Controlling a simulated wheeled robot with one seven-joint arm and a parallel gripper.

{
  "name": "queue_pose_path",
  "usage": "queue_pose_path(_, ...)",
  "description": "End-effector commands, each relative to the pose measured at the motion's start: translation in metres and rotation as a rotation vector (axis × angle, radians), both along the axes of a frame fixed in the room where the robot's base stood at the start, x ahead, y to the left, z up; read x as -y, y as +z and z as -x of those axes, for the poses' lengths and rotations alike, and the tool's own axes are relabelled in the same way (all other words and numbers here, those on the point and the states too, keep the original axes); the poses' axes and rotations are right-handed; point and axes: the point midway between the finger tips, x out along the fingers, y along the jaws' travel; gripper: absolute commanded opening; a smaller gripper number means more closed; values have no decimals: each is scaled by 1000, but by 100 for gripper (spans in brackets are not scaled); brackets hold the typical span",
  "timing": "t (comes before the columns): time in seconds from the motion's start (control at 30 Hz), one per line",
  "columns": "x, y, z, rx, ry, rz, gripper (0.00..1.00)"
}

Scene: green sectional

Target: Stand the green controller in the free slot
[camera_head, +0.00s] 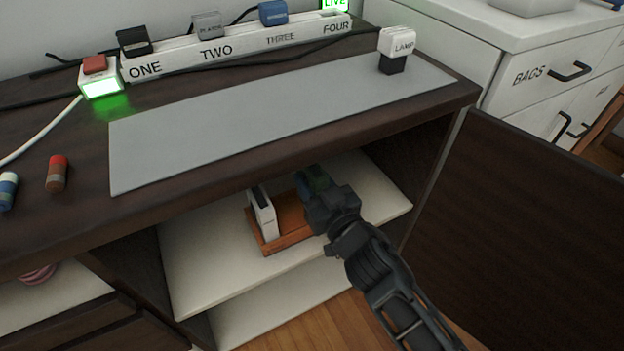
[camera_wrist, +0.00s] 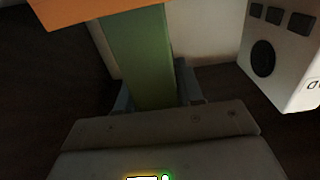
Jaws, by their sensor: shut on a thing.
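My gripper (camera_head: 312,185) reaches into the open cabinet and is shut on the green controller (camera_wrist: 140,60). Only a small green part of the controller (camera_head: 320,181) shows past my gripper in the head view. A wooden rack (camera_head: 285,241) stands on the shelf, with a white controller (camera_head: 262,212) upright at its left end. In the wrist view the orange rack edge (camera_wrist: 85,10) crosses the far end of the green controller, and the white controller (camera_wrist: 290,55) is at the right, apart from it. The free slot is hidden, so I cannot tell whether the green controller is in it.
The pale shelf (camera_head: 200,270) has bare room left of the rack. The dark countertop (camera_head: 85,215) overhangs it, and an open door panel (camera_head: 545,220) stands at the right. A grey mat (camera_head: 250,125) and a labelled switch strip (camera_head: 235,47) lie on top.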

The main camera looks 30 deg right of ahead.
Motion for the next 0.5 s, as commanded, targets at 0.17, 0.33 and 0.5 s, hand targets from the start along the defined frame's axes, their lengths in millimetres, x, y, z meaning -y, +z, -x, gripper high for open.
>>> queue_pose_path(0.17, 0, -5, 0, 1, 0, -1, 0)
queue_pose_path(0.33, 0, -8, 0, 1, 0, 0, 0)
queue_pose_path(0.5, 0, -12, 0, 1, 0, 1, 0)
